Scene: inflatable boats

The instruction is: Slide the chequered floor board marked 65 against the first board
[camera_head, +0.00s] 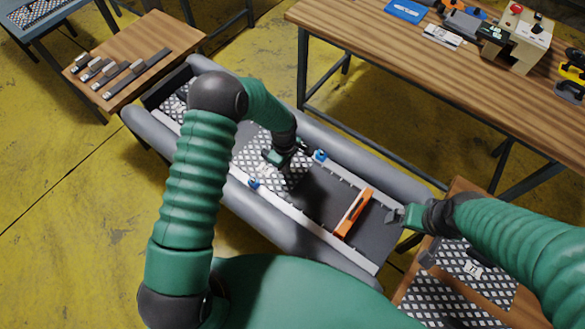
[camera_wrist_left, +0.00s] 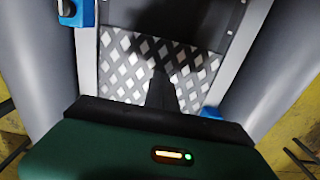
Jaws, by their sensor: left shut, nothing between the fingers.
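A chequered floor board (camera_head: 250,150) lies in the grey boat, around and beyond my left gripper; a small pale mark on it is too small to read. It also shows in the left wrist view (camera_wrist_left: 120,72). My left gripper (camera_head: 279,158) is shut and empty, low over this board; its dark fingers (camera_wrist_left: 161,92) point down at it, and I cannot tell whether they touch. Another chequered piece (camera_head: 174,107) shows at the boat's far end, partly hidden by my left arm. My right gripper (camera_head: 397,214) is at the boat's near right end, its finger gap unclear.
Blue clamps (camera_head: 320,156) (camera_head: 253,183) sit on the boat's side rails. An orange bar (camera_head: 354,212) stands across the dark boat floor. More chequered boards (camera_head: 440,304) lie at lower right. Wooden tables with tools stand at upper left and right.

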